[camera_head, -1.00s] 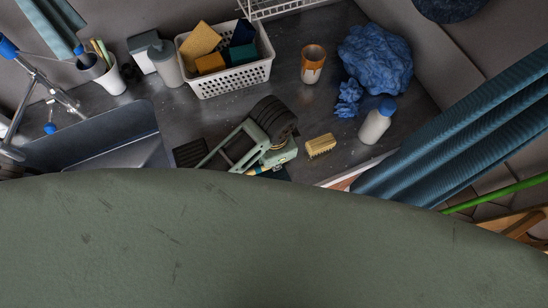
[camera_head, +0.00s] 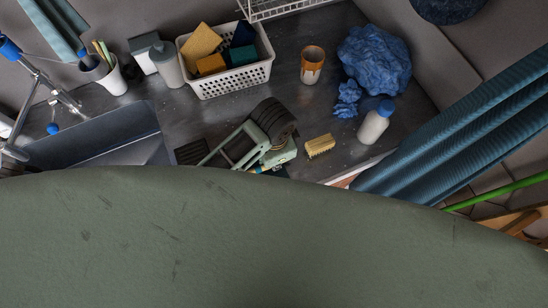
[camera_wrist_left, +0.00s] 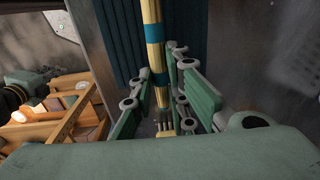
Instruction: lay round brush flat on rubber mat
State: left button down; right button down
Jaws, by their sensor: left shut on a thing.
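My left gripper (camera_head: 268,163) reaches down at the near edge of the counter in the head view. In the left wrist view its green pads (camera_wrist_left: 165,112) are shut around the round brush (camera_wrist_left: 155,55), a slim cream stick with teal bands. The brush runs away from the camera between the pads, over the rubber mat. The dark teal ribbed mat (camera_wrist_left: 125,45) lies behind it; I cannot tell whether they touch. In the head view only a bit of the brush shows under the gripper, and my own green body hides most of the mat.
A yellow scrubbing brush (camera_head: 320,146) lies close right of my gripper. A white bottle (camera_head: 375,124), blue crumpled plastic (camera_head: 375,60), an orange-glazed cup (camera_head: 313,65) and a white basket of sponges (camera_head: 240,77) stand behind. A sink (camera_head: 100,138) is at left.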

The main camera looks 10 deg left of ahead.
pick_arm(q)
jog(key=shift+f, duration=0.6)
dwell(0.4)
jog(key=c, duration=1.6)
grip_release()
jog(key=shift+c, duration=0.2)
notch_tip(320, 180, up, 12)
jog(key=shift+s, duration=0.25)
